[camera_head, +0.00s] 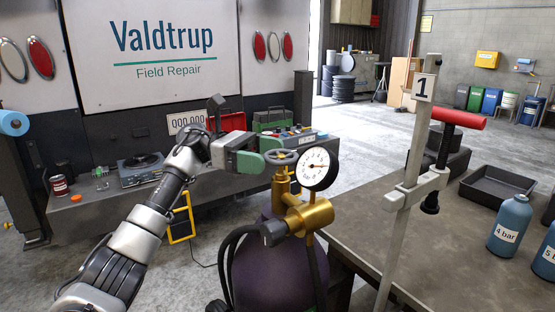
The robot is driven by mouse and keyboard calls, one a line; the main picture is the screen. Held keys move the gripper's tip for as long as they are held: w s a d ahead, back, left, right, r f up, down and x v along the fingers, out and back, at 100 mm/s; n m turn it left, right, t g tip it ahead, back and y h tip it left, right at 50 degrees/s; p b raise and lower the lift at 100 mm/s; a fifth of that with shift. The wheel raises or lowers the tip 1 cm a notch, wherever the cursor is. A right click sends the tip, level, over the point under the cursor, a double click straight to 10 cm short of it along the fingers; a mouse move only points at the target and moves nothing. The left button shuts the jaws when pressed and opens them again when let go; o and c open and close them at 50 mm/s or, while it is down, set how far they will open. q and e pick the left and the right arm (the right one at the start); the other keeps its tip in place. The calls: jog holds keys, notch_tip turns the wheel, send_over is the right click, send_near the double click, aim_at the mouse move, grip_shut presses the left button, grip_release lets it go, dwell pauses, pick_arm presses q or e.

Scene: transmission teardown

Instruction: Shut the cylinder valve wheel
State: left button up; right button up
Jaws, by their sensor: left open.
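The valve wheel (284,156) is a small grey handwheel on top of the brass valve (282,188) of a dark purple cylinder (279,265). My left gripper (257,152), with green finger pads, reaches in from the left and is open at the wheel's left side. One green finger overlaps the wheel's near left rim in the picture; I cannot tell whether it touches. A round pressure gauge (318,168) stands just right of the wheel, above a brass regulator (310,216). My right gripper is not in view.
The bench also holds a black tray (492,183) and blue bottles (510,224). Black hoses (229,257) hang beside the cylinder. A cluttered grey bench (100,208) stands behind my arm.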

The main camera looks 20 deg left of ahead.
pick_arm(q)
jog(key=a, duration=0.7)
jog(key=shift+w+a+b, duration=0.3)
jog(key=shift+b, duration=0.15)
